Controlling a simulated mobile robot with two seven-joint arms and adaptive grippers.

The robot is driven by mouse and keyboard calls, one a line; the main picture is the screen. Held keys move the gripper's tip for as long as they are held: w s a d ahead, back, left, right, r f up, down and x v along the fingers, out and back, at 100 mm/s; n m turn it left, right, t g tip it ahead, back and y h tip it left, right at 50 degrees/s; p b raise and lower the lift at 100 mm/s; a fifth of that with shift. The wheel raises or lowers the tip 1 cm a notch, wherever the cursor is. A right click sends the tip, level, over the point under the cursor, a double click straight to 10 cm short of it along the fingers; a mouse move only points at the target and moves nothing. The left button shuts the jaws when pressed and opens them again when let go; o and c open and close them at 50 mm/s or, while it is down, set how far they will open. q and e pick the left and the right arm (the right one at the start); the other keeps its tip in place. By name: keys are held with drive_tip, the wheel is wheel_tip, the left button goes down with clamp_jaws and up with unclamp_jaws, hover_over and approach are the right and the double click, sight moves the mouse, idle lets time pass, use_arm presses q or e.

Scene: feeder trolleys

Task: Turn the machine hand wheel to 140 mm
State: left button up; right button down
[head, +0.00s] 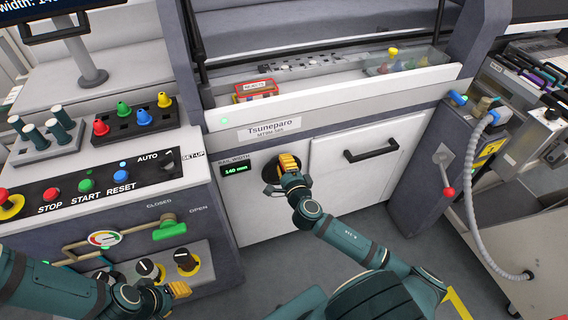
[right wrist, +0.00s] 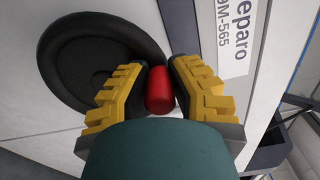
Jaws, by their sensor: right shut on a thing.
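The black hand wheel (head: 270,172) is on the white front panel of the machine, below the Tsuneparo label. A small display (head: 236,169) left of it reads 140 mm in green. My right gripper (head: 288,162) is at the wheel. In the right wrist view the wheel (right wrist: 75,62) fills the left side, and my yellow fingers are shut on its red handle (right wrist: 160,90). My left gripper (head: 168,291) is low at the left, in front of the control cabinet, away from the wheel; its fingertips are not clear.
The control cabinet (head: 215,225) with buttons, gauge and knobs stands at the left. A black door handle (head: 371,149) is right of the wheel. A red-knobbed lever (head: 447,190) and grey hose (head: 470,200) are further right.

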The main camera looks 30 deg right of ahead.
drive_tip(key=c, duration=0.8)
unclamp_jaws()
drive_tip(key=shift+r, duration=0.1)
drive_tip(key=v, duration=1.2)
